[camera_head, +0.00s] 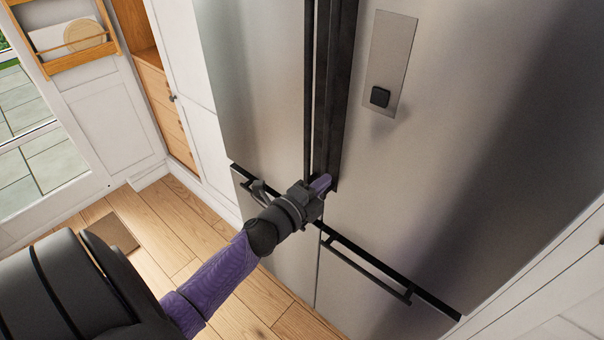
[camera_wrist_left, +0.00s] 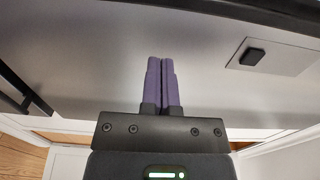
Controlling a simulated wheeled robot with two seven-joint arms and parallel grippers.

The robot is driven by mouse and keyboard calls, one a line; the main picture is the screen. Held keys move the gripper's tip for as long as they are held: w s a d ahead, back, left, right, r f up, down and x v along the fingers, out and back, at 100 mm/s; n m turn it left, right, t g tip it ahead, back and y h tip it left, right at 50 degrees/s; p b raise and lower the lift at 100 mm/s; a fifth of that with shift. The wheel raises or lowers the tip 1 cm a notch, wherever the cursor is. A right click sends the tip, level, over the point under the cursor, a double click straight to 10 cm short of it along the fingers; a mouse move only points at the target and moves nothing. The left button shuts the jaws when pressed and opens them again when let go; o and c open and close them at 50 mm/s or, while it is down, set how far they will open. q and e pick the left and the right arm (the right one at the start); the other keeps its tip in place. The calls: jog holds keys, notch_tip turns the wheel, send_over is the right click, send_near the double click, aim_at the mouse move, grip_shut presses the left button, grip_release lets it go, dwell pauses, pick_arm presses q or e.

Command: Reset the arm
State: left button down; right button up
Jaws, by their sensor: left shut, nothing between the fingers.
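My left arm reaches in from the left in the head view, and its gripper (camera_head: 320,184) is at the front of a steel fridge (camera_head: 470,150), by the lower end of the dark vertical handles (camera_head: 330,90). In the left wrist view, the two purple fingers of my left gripper (camera_wrist_left: 161,62) are side by side, shut and empty, with the steel fridge front (camera_wrist_left: 100,60) beyond them. Whether the fingers touch the fridge, I cannot tell. My right gripper is not in view.
Lower drawers have dark horizontal handles (camera_head: 365,265). A panel with a black knob (camera_head: 380,97) is on the right door. Wooden drawers (camera_head: 165,105) and a white door with a rack (camera_head: 75,50) stand at the left. Wood floor (camera_head: 160,235) lies below.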

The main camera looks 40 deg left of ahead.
pick_arm(q)
jog(key=s, duration=0.6)
jog(key=s+d+f+n+g+y+b, duration=0.1)
jog(key=s+f+n+g+b, duration=0.35)
jog(key=f, duration=1.05)
jog(key=s+d+f+n+g+y+b, duration=0.1)
jog(key=s+f+n+g+b, duration=0.3)
jog(key=f, duration=1)
jog(key=s+d+f+n+g+b, duration=0.2)
jog(key=s+d+f+n+g, duration=0.1)
jog(key=s+f, duration=0.6)
jog(key=s+d+f+n+g+b, duration=0.2)
jog(key=s+d+f+n+g, duration=0.2)
jog(key=s+f, duration=0.5)
jog(key=s+g, duration=0.2)
jog(key=s, duration=0.4)
jog(key=shift+s+f+h, duration=0.25)
jog(key=shift+h, duration=0.15)
jog(key=shift+n, duration=0.25)
